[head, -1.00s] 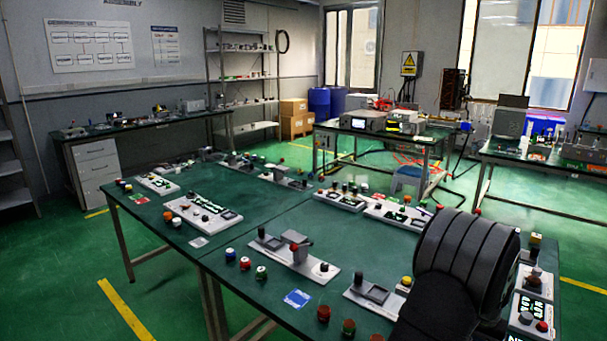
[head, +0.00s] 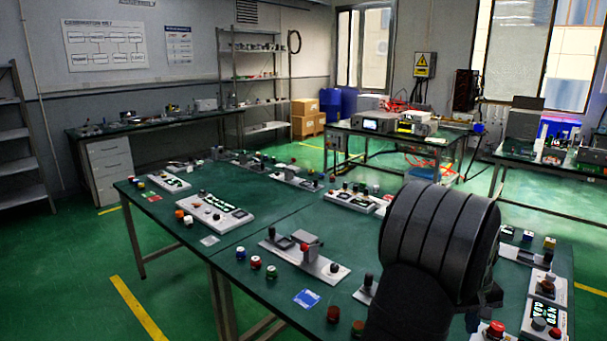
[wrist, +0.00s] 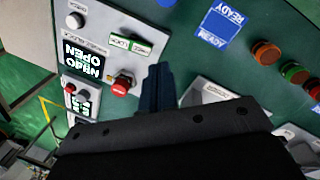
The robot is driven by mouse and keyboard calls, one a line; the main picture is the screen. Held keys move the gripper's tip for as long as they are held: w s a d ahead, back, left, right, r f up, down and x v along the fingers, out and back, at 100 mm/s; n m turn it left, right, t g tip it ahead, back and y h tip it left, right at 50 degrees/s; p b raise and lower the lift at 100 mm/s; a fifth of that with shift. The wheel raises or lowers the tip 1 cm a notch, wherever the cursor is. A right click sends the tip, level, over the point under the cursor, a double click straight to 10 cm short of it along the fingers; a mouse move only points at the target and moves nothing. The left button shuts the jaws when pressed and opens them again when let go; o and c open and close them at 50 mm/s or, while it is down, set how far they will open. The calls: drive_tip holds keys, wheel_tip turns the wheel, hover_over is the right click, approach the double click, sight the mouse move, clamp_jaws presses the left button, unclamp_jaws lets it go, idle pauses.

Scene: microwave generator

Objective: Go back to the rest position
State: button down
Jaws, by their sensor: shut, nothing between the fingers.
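My gripper (wrist: 157,90) shows in the wrist view as two dark fingers close together, shut and empty. It hangs above the green table (wrist: 185,50), between a white panel (wrist: 108,20) with a red button (wrist: 121,86) and another pale panel on its right. I cannot tell its height above the table.
The green table (head: 232,262) carries several white control panels (head: 303,262) and loose coloured buttons. A red button (head: 497,328) is close to my arm. Shelves and workbenches stand behind.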

drive_tip(key=shift+s+a+r+n, duration=0.1)
drive_tip(key=shift+a+r+n, duration=0.05)
drive_tip(key=shift+a+n, duration=0.4)
drive_tip(key=c, duration=0.8)
unclamp_jaws()
drive_tip(key=shift+d, duration=0.1)
drive_tip(key=o, duration=0.3)
drive_tip(key=shift+w+d+r, duration=0.1)
drive_tip(key=shift+w+d, duration=0.1)
drive_tip(key=shift+w, duration=0.05)
drive_tip(key=o, duration=0.5)
drive_tip(key=w+d+r+n+g+h, duration=0.1)
drive_tip(key=w+d+r+n, duration=0.3)
drive_tip(key=w+d+n, duration=0.4)
drive_tip(key=w+d+g, duration=0.1)
drive_tip(key=w, duration=0.2)
drive_tip(key=shift+d+h, duration=0.2)
drive_tip(key=shift+h, duration=0.1)
drive_tip(key=s+d+f+n, duration=0.1)
drive_tip(key=d+f, duration=0.2)
drive_tip(key=f, duration=0.5)
drive_tip(key=shift+s+d+f, duration=0.2)
drive_tip(key=shift+s, duration=0.2)
drive_tip(key=shift+r, duration=0.1)
